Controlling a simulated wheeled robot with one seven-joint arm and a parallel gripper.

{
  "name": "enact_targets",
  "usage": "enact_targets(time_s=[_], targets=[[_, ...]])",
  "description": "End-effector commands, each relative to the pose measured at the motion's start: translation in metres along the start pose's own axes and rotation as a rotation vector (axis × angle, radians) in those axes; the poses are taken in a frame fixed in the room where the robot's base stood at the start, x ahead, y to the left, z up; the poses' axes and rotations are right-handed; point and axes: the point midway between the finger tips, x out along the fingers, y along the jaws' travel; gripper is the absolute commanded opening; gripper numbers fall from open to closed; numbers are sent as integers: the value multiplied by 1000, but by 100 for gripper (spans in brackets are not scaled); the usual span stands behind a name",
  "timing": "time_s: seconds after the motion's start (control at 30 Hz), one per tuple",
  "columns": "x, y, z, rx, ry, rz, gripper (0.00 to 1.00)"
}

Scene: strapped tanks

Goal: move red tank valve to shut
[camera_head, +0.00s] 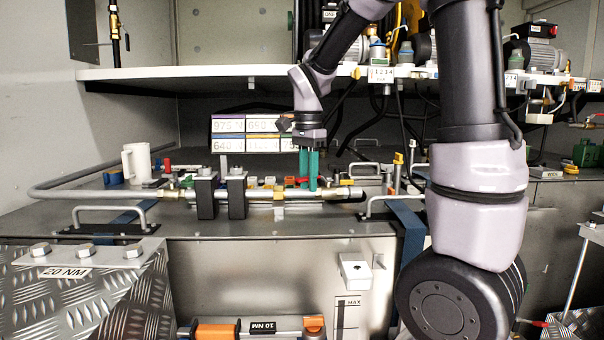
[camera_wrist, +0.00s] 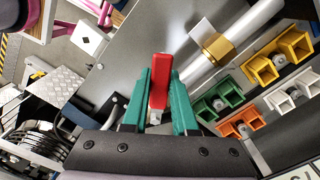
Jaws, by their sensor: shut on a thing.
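The red tank valve handle (camera_wrist: 158,82) stands between the two green fingers of my gripper (camera_wrist: 160,98) in the wrist view, its long red lever pointing up in the picture. In the head view my gripper (camera_head: 308,170) points down at the pipe assembly on the bench, and only a small red part of the handle (camera_head: 303,180) shows by the fingers. My gripper is shut on the red handle. The fingers hide the handle's lower part and the valve body below.
A metal pipe (camera_head: 140,193) runs along the bench with black clamps (camera_head: 237,195). Beside the handle are yellow holders (camera_wrist: 262,68), green holders (camera_wrist: 217,98) and orange holders (camera_wrist: 240,120). A white shelf (camera_head: 220,73) hangs above, and a white mug (camera_head: 138,163) stands left.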

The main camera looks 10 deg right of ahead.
Motion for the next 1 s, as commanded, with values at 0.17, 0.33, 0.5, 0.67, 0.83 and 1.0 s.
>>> enact_targets(time_s=[0.17, 0.33, 0.5, 0.67, 0.83, 1.0], targets=[[0, 13, -2, -169, 1, -1, 0], [0, 20, -3, -289, 1, -1, 0], [0, 20, -3, -299, 1, 0, 0], [0, 22, -4, -312, 1, -1, 0], [0, 32, -9, -472, 1, 0, 0], [0, 40, -12, -600, 1, 0, 0]])
